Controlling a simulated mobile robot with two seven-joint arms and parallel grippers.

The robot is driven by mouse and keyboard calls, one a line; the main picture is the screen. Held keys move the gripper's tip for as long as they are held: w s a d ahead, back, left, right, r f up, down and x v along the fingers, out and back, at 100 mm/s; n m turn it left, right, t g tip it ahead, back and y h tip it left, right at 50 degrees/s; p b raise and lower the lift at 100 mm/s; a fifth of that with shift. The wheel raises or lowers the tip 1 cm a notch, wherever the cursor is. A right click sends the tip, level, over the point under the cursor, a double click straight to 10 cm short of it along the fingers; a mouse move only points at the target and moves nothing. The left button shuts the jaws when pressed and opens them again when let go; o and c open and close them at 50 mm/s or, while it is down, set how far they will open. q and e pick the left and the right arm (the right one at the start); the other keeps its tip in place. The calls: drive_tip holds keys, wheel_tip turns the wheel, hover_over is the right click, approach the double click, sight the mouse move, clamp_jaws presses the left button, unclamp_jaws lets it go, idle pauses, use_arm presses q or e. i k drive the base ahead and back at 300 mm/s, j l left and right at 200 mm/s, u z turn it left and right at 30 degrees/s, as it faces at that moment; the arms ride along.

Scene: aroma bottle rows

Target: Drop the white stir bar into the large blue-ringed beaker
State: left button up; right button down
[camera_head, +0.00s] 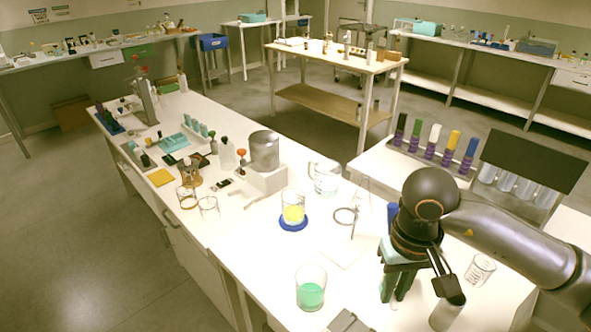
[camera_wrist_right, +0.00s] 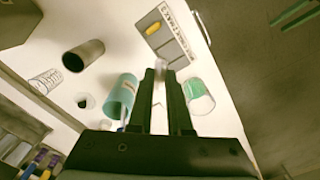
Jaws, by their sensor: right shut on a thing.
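My right gripper (camera_head: 393,296) points down over the near right part of the white bench. In the right wrist view its two dark fingers (camera_wrist_right: 161,74) are close together, with a small whitish piece, the stir bar (camera_wrist_right: 161,66), between their tips. In the head view the bar is too small to make out clearly. The blue-ringed beaker (camera_head: 293,200) stands upright mid-bench, left of and beyond the gripper. It has yellow contents and a blue ring (camera_head: 293,223) around its foot. The gripper is well apart from it. My left gripper is out of view.
A beaker with green liquid (camera_head: 311,292) stands left of the gripper. A ring stand (camera_head: 347,215) and a clear beaker (camera_head: 325,180) are near the blue-ringed one. A grey cylinder (camera_head: 446,314) and a small beaker (camera_head: 480,268) are to the right. A teal cylinder (camera_wrist_right: 120,98) is beside the fingers.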

sight(297, 223)
drive_tip(key=j+z, duration=0.2)
drive_tip(key=j, duration=0.55)
drive_tip(key=i+j+z, duration=0.1)
drive_tip(key=j, duration=0.3)
drive_tip(key=i+j+z, duration=0.15)
drive_tip(key=j, duration=0.25)
drive_tip(key=i+j+z, duration=0.2)
drive_tip(key=i, duration=0.3)
drive_tip(key=i+j+z, duration=0.2)
drive_tip(key=i+j, duration=0.3)
